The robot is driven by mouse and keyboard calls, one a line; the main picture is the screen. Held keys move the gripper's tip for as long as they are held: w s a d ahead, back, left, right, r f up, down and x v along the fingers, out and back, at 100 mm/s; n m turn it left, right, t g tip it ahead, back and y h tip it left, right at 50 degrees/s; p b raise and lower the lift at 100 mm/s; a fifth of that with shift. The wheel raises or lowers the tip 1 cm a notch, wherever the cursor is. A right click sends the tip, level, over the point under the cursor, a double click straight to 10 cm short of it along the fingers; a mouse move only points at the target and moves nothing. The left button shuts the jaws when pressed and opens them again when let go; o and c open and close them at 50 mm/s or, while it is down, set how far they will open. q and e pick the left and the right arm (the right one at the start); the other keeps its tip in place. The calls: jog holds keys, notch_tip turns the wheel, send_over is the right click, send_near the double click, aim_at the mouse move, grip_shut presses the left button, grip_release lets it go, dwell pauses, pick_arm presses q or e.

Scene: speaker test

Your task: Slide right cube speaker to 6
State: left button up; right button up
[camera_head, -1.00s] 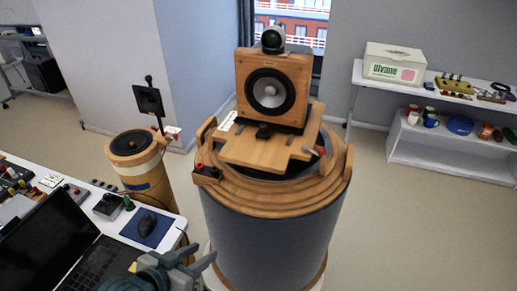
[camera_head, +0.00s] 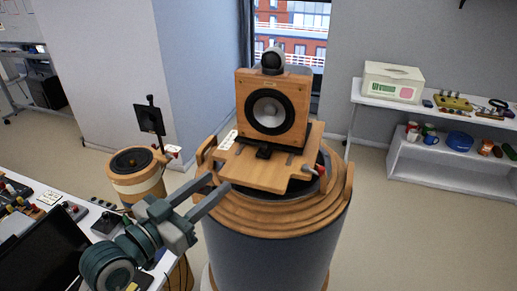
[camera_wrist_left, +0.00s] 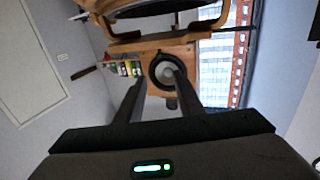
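The cube speaker (camera_head: 268,105) is a wooden box with a dark round cone and a small black ball-shaped unit on top. It stands upright towards the back of a wooden board (camera_head: 243,168) on a round stand (camera_head: 262,250). It also shows in the left wrist view (camera_wrist_left: 160,92), beyond my fingers. My left gripper (camera_head: 220,182) is open and empty, with its fingertips by the board's front left edge; I cannot tell whether they touch it. Its two spread fingers show in the left wrist view (camera_wrist_left: 158,95). My right gripper is not in view. I can read no 6 anywhere.
Curved wooden handles (camera_head: 348,172) rise at the stand's rim, and a red-tipped lever (camera_head: 315,170) sits at the board's right. A white shelf (camera_head: 440,165) is at the right.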

pick_arm(q)
jog(key=shift+w+d, duration=0.1)
jog(key=shift+w, duration=0.05)
jog(key=p, duration=0.2)
send_near(261, 147)
jog(key=x, duration=0.7)
jog(key=shift+w+r, duration=0.1)
jog(key=shift+x, duration=0.9)
jog(key=shift+c, duration=0.3)
grip_shut()
